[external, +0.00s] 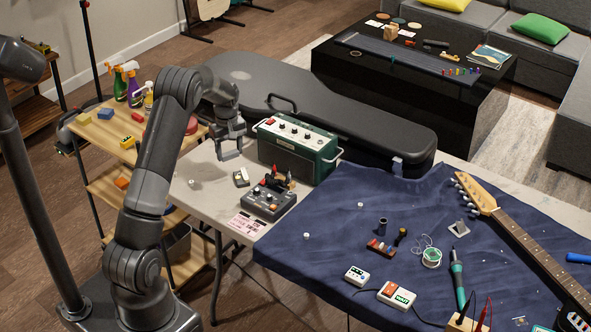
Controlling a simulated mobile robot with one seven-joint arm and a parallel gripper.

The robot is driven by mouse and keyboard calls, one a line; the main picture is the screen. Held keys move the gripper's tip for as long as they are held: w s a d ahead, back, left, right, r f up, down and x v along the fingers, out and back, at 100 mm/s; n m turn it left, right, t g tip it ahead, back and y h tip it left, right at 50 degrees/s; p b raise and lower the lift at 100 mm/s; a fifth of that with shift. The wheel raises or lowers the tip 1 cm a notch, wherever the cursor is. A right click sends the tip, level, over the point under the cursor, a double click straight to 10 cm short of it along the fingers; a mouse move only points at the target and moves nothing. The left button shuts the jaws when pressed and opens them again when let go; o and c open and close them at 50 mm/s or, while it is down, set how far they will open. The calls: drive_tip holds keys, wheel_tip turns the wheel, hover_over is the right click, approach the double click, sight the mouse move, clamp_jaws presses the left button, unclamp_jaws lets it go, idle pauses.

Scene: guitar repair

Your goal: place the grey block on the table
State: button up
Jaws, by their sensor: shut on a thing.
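My gripper (231,155) hangs fingers-down over the left end of the light-topped table (208,182), left of the green amplifier. It is shut on a small grey thing, which I take to be the grey block. The block is hard to tell from the grey fingers at this size. I cannot tell whether it touches the tabletop.
The green amplifier (297,148) stands close to the right of my gripper. A black guitar case (345,122) lies behind. A wooden shelf (108,133) stands left. Bare tabletop shows near the left corner.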

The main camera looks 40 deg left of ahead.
hover_over(212, 171)
wheel_tip(212, 171, down, 6)
drive_tip(key=shift+a+f, duration=0.1)
drive_tip(key=shift+f, duration=2.05)
drive_tip(key=o, duration=1)
drive_tip(key=shift+f, duration=0.1)
drive_tip(key=shift+c, duration=0.2)
wheel_tip(212, 171, up, 12)
drive_tip(key=shift+r, duration=0.2)
